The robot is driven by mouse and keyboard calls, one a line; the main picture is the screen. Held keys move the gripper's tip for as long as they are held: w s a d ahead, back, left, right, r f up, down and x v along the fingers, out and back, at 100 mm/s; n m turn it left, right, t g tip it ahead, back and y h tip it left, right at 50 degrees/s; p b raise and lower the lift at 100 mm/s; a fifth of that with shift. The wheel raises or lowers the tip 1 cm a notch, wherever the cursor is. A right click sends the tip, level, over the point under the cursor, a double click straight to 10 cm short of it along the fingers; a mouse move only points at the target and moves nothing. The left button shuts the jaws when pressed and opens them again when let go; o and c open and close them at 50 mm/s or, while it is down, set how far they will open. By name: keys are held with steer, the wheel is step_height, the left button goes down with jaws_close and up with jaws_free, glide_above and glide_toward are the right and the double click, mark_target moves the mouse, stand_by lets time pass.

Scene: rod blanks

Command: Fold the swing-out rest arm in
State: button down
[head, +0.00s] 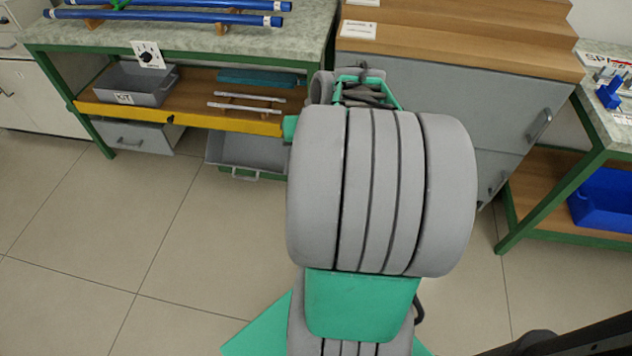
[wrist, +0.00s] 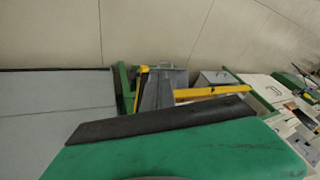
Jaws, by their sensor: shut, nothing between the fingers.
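My gripper (wrist: 160,121) shows as a dark strip over a green body, shut and empty. In the head view my arm hides it. Contact with the bar cannot be seen.
Blue rods (head: 170,15) lie on the left bench top. A grey bin (head: 135,85) and pale rods (head: 245,105) are on the shelf. A grey drawer (head: 250,150) hangs below. A wooden-topped cabinet (head: 450,85) stands behind my arm. The floor (head: 150,230) at left is clear.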

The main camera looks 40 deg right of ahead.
steer(key=s+d+f+m+t+h+b, duration=0.1)
steer(key=s+d+f+m+t+b, duration=0.1)
steer(key=d+f, duration=0.7)
steer(key=s+d+m+b, duration=0.1)
steer(key=s+d+b, duration=0.1)
steer(key=d, duration=0.2)
steer(key=shift+s+m, duration=0.3)
steer(key=shift+s, duration=0.05)
steer(key=w+a+f+b, duration=0.2)
steer(key=w+f+b, duration=0.2)
steer(key=w+f, duration=0.4)
steer(key=shift+w+a, duration=0.25)
steer(key=shift+w, duration=0.35)
